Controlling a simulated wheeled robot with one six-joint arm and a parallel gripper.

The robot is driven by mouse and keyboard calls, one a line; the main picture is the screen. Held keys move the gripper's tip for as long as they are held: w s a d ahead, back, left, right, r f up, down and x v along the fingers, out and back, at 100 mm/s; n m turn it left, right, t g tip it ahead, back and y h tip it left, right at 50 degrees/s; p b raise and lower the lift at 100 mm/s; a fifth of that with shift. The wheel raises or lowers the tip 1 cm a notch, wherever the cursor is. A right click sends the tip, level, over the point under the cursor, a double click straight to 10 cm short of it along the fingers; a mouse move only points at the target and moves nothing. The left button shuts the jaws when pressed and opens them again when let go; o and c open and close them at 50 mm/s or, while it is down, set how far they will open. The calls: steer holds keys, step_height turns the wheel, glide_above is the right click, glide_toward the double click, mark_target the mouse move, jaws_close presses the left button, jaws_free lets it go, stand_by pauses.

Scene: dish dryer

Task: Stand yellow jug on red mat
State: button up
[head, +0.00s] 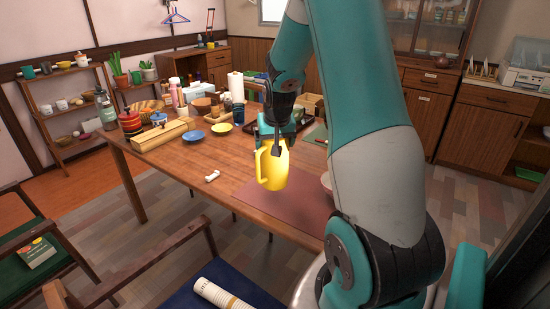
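The yellow jug (272,172) is upright or nearly so, with its handle toward the left in the head view. My gripper (277,145) comes down from above at the jug's rim. A dark finger overlaps the rim, and the gripper appears shut on the jug; the other finger is not clear. The dull red mat (288,207) lies flat on the wooden table near its front edge. The jug overlaps the mat's far left part in the picture. I cannot tell whether its base touches the mat or hangs above it. My arm hides the mat's right side.
A pale bowl (326,181) stands by the mat's right, partly behind my arm.

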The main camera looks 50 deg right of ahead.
steer(key=shift+f, duration=2.45)
steer(key=shift+f+b, duration=0.15)
steer(key=shift+b, duration=0.15)
steer(key=o, duration=1.6)
steer(key=p+v, duration=0.1)
steer(key=v, duration=1.1)
steer(key=a+r+n+y, duration=0.2)
steer(key=a+n, duration=0.1)
steer(key=a, duration=0.7)
steer(key=a+r+n+y, duration=0.1)
steer(key=a+n+y, duration=0.15)
steer(key=a, duration=0.75)
steer(key=s+a+r+n+g+y, duration=0.2)
steer(key=s+a+n, duration=0.7)
steer(key=s+a, duration=0.8)
steer(key=shift+s+a+r+n+g, duration=0.2)
steer(key=shift+a+r+n+g, duration=0.25)
steer(key=shift+a+g, duration=0.35)
